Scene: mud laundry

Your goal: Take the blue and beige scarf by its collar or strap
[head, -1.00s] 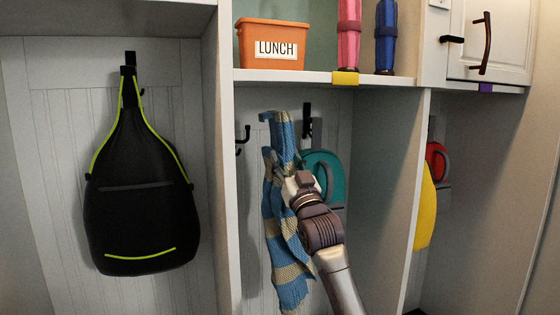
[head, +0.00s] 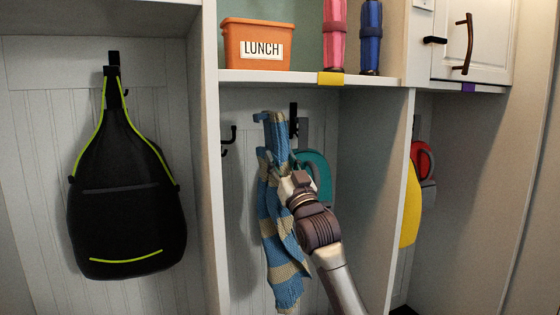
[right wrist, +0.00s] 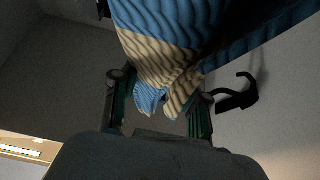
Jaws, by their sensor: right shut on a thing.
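The blue and beige striped scarf (head: 274,225) hangs in the middle cubby, its upper part a narrow folded strap (head: 276,132). My right gripper (head: 287,180) is at the upper part of the scarf, below that strap. In the right wrist view the scarf (right wrist: 160,35) fills the top, and its cloth bunches between the two fingers of my right gripper (right wrist: 162,105), which is shut on it. The fingertips are hidden by the cloth in the head view. My left gripper is not in view.
A black double hook (head: 229,138) is left of the scarf, and another black hook (head: 293,118) is just right of its top. A teal item (head: 318,172) hangs behind my arm. A black backpack (head: 127,200) hangs left. An orange lunch bin (head: 258,44) stands on the shelf above.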

